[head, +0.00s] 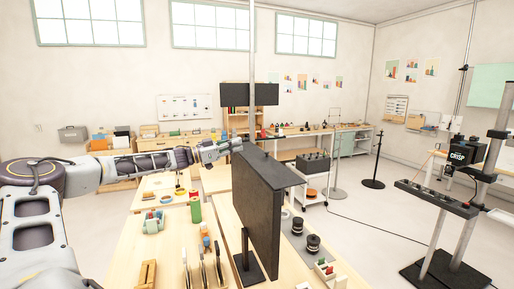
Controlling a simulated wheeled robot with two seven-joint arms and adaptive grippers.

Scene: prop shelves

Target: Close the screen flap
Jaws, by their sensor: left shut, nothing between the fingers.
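The black screen (258,215) stands upright on a post and foot on the wooden table, a little right of the picture's middle. Its flap (272,168) is a flat black plate along the top edge, sticking out to the right, roughly level. My left gripper (236,146) comes in from the left and is shut with nothing in it. It is at the flap's far left corner, near the screen's top edge; I cannot tell whether it touches. My right gripper is out of view.
The table (140,230) holds a green cylinder (195,208), upright boards in a rack (205,270) and black spools (312,243) beside the screen. A white cart (313,187) stands behind on the right. Open floor lies farther right.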

